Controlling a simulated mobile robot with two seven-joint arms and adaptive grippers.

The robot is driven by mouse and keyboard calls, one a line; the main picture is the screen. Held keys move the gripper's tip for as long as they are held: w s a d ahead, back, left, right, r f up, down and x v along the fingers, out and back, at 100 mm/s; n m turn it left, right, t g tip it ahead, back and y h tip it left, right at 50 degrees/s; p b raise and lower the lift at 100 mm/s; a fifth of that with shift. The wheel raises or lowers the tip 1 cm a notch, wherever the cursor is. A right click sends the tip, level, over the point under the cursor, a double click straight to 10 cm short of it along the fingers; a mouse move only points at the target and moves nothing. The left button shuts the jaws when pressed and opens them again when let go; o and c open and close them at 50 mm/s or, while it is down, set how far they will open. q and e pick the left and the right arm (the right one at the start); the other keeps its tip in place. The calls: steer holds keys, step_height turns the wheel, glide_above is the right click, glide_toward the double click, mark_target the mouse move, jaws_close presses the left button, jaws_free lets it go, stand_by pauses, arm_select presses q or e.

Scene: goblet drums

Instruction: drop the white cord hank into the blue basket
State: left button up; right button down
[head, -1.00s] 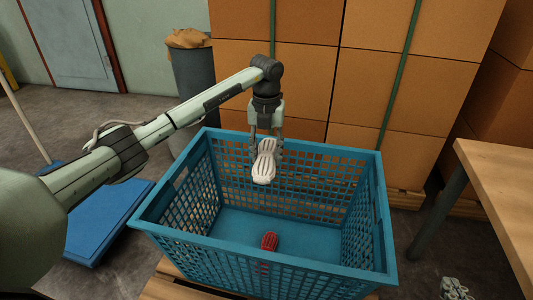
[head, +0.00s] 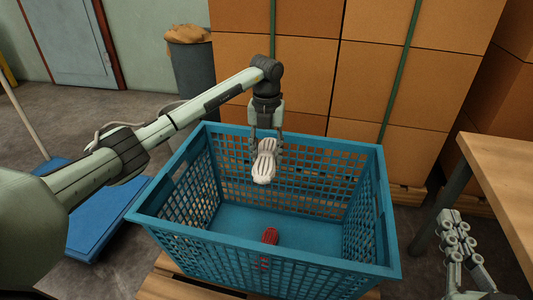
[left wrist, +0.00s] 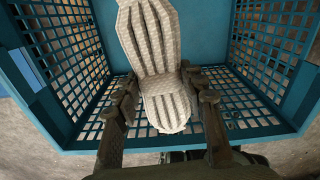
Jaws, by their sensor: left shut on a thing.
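The white cord hank (head: 264,163) hangs from my left gripper (head: 266,143), which is shut on its narrow middle. In the head view they are over the back part of the blue basket (head: 250,262), with the hank's lower end near rim height or below. The left wrist view shows the hank (left wrist: 155,45) between the two fingers (left wrist: 163,97), with basket walls around it. My right gripper (head: 459,235) is at the lower right, outside the basket; whether its fingers are open or shut is unclear.
A red bundle (head: 270,236) lies on the basket floor. The basket stands on a wooden pallet (head: 160,284). A wooden table (head: 505,165) is at the right, stacked cartons (head: 395,130) behind, and a blue platform (head: 95,225) at the left.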

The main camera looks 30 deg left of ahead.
mark_target(267, 152)
arm_select(q)
steer(key=o, duration=1.2)
steer(key=shift+o, duration=0.2)
steer(key=shift+r, duration=0.1)
step_height(267, 152, up, 12)
